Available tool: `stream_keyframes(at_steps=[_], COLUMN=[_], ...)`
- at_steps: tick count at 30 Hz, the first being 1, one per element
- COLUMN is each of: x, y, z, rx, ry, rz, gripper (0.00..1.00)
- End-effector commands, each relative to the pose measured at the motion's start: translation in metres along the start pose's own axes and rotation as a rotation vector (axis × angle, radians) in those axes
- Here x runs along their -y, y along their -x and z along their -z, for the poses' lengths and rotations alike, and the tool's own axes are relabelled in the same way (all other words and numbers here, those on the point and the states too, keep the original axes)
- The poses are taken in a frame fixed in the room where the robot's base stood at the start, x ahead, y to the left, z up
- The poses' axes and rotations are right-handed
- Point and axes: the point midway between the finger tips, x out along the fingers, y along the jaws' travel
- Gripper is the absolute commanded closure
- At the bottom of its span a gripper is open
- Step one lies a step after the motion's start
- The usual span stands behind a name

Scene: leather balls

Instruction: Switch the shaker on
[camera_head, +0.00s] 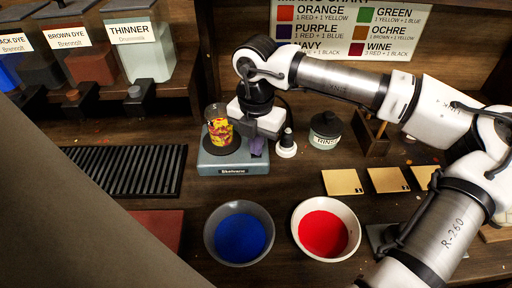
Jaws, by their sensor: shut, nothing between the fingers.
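The shaker (215,169) is a grey, low device with a label on its front edge, standing at the middle of the bench. A clear jar with red and yellow contents (220,131) stands on its dark round plate. My gripper (257,149) points down over the shaker's right side, just right of the jar. Its dark fingers are shut and empty. Whether they touch the shaker I cannot tell. No switch can be made out; the gripper hides part of the shaker's right side.
A small white item with a black top (287,143) and a rinse jar (325,130) stand right of the shaker. Gold cards (342,182) lie further right. A ribbed black rack (128,170) lies left.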

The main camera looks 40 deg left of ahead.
Motion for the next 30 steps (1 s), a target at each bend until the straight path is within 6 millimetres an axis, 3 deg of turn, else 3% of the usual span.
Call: stream_keyframes(at_steps=[24,30], x=[0.000,0.000], y=[0.066,0.068], z=[-0.001,0.000], rx=[0.002,0.001], ry=[-0.001,0.000], rz=[-0.001,-0.001], gripper=[1.00,1.00])
